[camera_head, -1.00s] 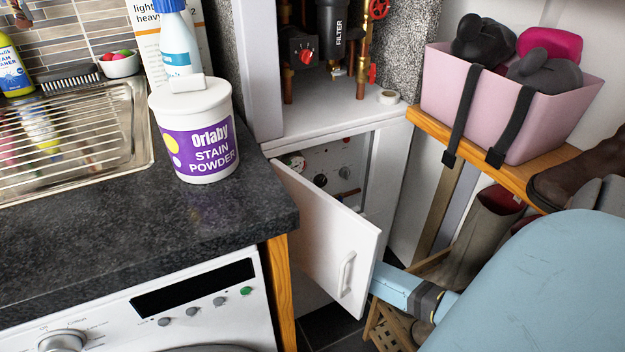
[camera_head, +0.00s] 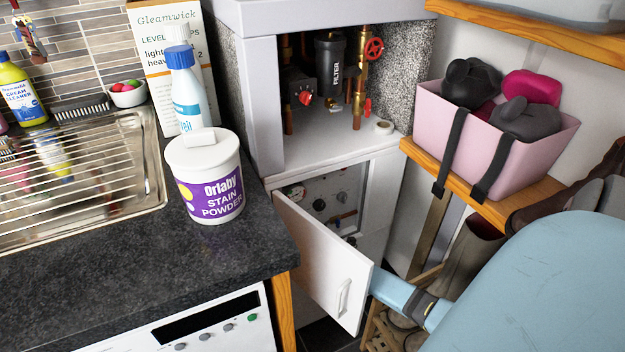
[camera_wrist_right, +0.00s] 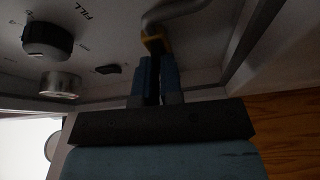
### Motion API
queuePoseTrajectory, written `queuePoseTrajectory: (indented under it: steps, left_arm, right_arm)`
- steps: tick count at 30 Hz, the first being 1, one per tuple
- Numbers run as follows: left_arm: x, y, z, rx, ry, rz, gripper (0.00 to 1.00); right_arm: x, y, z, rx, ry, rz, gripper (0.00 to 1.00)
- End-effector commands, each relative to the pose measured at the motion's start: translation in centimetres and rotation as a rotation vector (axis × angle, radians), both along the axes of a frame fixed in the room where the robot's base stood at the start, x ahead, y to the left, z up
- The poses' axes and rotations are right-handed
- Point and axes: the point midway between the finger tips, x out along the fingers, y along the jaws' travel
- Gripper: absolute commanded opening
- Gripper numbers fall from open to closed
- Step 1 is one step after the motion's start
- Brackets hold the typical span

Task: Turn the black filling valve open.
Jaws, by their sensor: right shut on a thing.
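A black round knob (camera_wrist_right: 47,40) sits on the pale panel beside the printed word FILL, at the upper left of the right wrist view. My right gripper (camera_wrist_right: 152,62) is to the right of this knob and apart from it. Its blue fingers are close together at a small brass-coloured fitting (camera_wrist_right: 155,44) on the end of a bent grey pipe; the grip itself is dark and partly hidden. In the head view my right arm reaches behind the open white door (camera_head: 325,265), which hides the gripper. The panel (camera_head: 322,188) with several knobs shows above the door. My left gripper is not in view.
A silver knob (camera_wrist_right: 60,84) sits below the black one. The open door stands close to my right arm. The worktop (camera_head: 130,265) with a stain powder tub (camera_head: 205,180) is at left. A shelf with a pink bin (camera_head: 500,150) is at right.

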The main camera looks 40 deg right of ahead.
Motion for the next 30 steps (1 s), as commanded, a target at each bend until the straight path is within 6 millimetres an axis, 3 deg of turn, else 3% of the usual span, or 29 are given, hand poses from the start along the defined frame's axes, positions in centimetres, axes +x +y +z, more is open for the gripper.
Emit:
queuePoseTrajectory:
  steps: [9,25,28,30]
  left_arm:
    - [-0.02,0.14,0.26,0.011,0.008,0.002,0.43]
    - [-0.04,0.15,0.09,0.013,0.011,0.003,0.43]
    - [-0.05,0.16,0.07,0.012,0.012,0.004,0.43]
    - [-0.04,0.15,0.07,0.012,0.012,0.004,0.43]
  right_arm:
    - [-0.03,0.02,0.06,-0.112,0.037,0.0,0.0]
    - [-0.04,0.01,-0.03,-0.134,0.043,0.0,0.0]
    - [-0.04,0.01,-0.02,-0.134,0.043,0.0,0.27]
    - [-0.03,0.01,-0.01,-0.133,0.043,0.0,0.32]
